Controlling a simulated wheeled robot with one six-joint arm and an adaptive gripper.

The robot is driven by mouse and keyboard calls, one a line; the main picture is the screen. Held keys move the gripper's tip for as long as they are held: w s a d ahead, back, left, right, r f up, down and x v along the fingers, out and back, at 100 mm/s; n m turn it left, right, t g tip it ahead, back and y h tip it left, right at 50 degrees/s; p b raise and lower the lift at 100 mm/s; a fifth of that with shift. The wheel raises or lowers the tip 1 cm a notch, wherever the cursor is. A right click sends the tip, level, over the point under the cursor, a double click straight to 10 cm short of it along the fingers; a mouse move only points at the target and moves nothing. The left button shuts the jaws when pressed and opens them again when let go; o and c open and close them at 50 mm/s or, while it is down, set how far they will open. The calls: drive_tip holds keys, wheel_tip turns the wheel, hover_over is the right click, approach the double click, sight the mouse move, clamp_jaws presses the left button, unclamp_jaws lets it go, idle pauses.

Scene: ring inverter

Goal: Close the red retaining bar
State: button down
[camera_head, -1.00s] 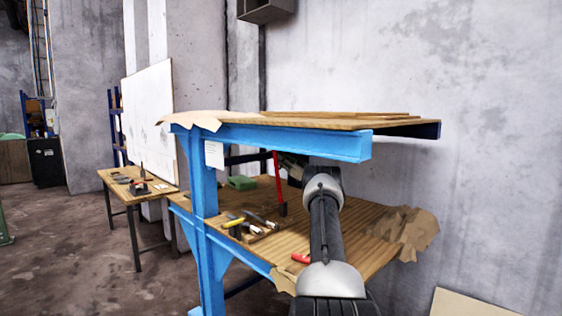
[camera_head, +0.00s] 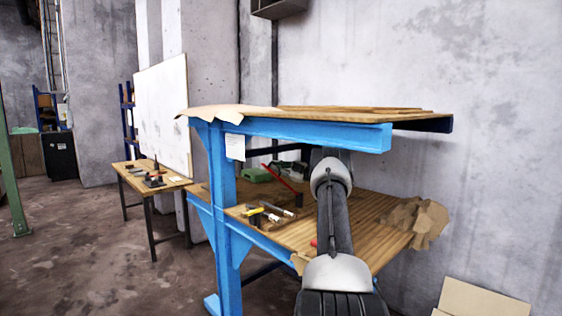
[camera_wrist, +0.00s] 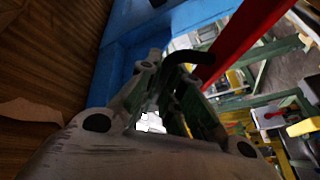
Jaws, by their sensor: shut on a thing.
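The red retaining bar (camera_head: 283,180) stands slanted over the lower shelf of the blue bench, its top leaning left and its foot in a small dark block (camera_head: 299,200). In the wrist view the red bar (camera_wrist: 243,38) runs from upper right down to my fingers. My gripper (camera_wrist: 170,75) is shut at the bar's end, where a black curved piece (camera_wrist: 190,57) shows by the fingertips. The exact contact is partly hidden by the fingers. In the head view my gripper (camera_head: 284,166) is small and dark beside the bar's upper part.
The bench's upper shelf (camera_head: 330,134) hangs close above my arm. Hand tools (camera_head: 262,214) and a green object (camera_head: 254,175) lie on the lower shelf (camera_head: 295,235). Crumpled brown paper (camera_head: 418,220) is at its right end. A side table (camera_head: 150,175) stands at left.

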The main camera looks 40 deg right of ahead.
drive_tip(key=a+f+n+g, duration=0.1)
drive_tip(key=a+f+n, duration=0.1)
drive_tip(key=f, duration=0.1)
drive_tip(key=a+f+n+g+h, duration=0.1)
drive_tip(key=a+f+n, duration=0.1)
drive_tip(key=f, duration=0.2)
drive_tip(key=a+f+n, duration=0.2)
drive_tip(key=a+f, duration=0.1)
drive_tip(key=f, duration=0.1)
drive_tip(key=shift+s+a+f+g+h, duration=0.1)
drive_tip(key=shift+s+f+g+h, duration=0.2)
drive_tip(key=shift+g, duration=0.1)
drive_tip(key=shift+a+f+n, duration=0.25)
drive_tip(key=shift+f+n, duration=0.45)
drive_tip(key=shift+f, duration=0.45)
drive_tip(key=shift+f, duration=0.1)
drive_tip(key=c, duration=1.9)
unclamp_jaws()
drive_tip(key=shift+h, duration=0.3)
drive_tip(key=shift+o, duration=0.2)
drive_tip(key=shift+s, duration=0.1)
drive_tip(key=v, duration=0.7)
drive_tip(key=shift+s+d, duration=0.15)
